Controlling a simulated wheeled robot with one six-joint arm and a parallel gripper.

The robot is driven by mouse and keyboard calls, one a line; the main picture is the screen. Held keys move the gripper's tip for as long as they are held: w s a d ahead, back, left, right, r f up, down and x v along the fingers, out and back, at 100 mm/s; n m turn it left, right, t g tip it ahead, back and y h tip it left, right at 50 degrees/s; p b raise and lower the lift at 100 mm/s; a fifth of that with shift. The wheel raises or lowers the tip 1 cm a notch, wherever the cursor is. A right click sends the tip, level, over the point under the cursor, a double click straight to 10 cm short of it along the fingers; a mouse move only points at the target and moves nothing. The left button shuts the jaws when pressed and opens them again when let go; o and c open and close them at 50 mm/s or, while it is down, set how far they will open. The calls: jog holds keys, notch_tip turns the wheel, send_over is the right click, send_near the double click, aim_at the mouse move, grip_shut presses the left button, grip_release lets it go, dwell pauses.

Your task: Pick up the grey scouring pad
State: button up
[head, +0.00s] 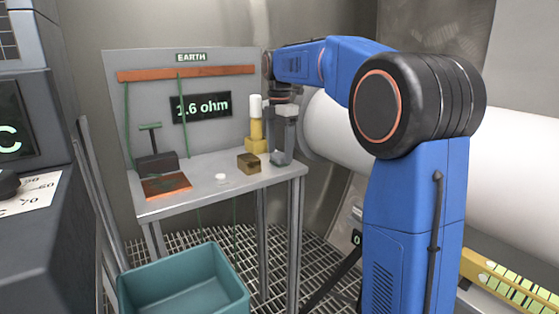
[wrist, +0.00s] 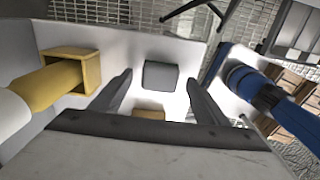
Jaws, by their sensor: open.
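The grey scouring pad (wrist: 160,75) is a small grey block on the pale bench top in the wrist view. It lies between and just beyond the tips of my two fingers, with a visible gap on each side. My gripper (wrist: 158,79) is open and empty. In the head view my gripper (head: 282,158) points down over the right end of the steel bench (head: 205,187). There I cannot make out the pad from the gripper's grey fingers.
A yellow post with a white top (head: 256,130) stands close left of my gripper. A brown block (head: 248,164) is near it. A white disc (head: 221,179), copper plate (head: 166,187) and black clamp (head: 157,164) are farther left. A teal crate (head: 185,285) stands in front of the bench.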

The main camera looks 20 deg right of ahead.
aim_at(279, 154)
jog(key=shift+f, duration=0.5)
jog(key=c, duration=1.1)
jog(key=shift+c, duration=0.2)
notch_tip(279, 154, up, 10)
jog(key=o, duration=0.4)
jog(key=c, duration=0.3)
